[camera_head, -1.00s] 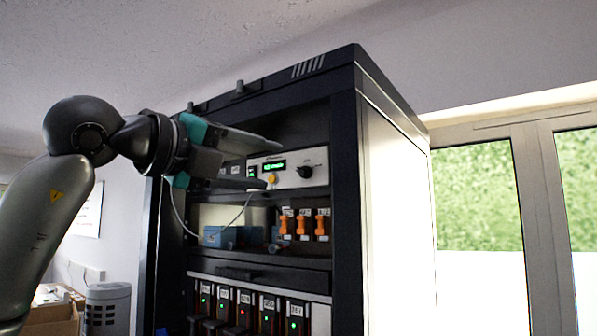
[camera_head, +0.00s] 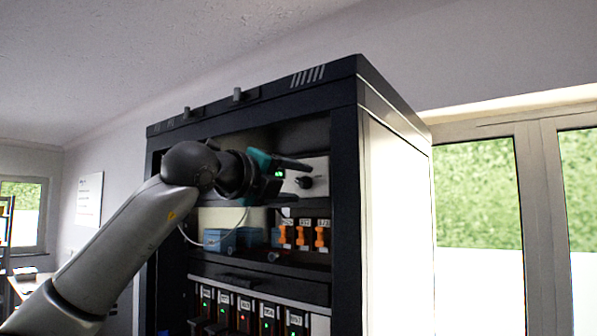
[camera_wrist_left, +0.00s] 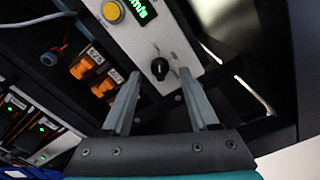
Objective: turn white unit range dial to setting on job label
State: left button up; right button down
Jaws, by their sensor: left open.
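The white unit (camera_head: 318,166) sits on the upper shelf of a black rack. Its black range dial (camera_head: 305,182) is on the right of its front panel. The dial also shows in the left wrist view (camera_wrist_left: 159,68), beyond and roughly between the fingertips, with no contact visible. A green display (camera_wrist_left: 140,10) and a yellow button (camera_wrist_left: 112,11) are on the same panel. My left gripper (camera_head: 297,176) is open and empty, in front of the panel, hiding much of it. It also shows in the left wrist view (camera_wrist_left: 160,85). I cannot make out a job label. My right gripper is out of view.
Orange-handled items (camera_head: 302,236) and blue boxes (camera_head: 220,238) stand on the shelf below. A row of modules with green lights (camera_head: 245,310) is lower down. A thin white cable (camera_head: 212,245) hangs at the left. The rack's right post (camera_head: 345,200) stands close to the dial.

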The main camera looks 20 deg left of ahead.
pick_arm(q)
jog(key=shift+w+d, duration=0.25)
jog(key=shift+w, duration=0.4)
jog(key=shift+c, duration=0.4)
grip_shut()
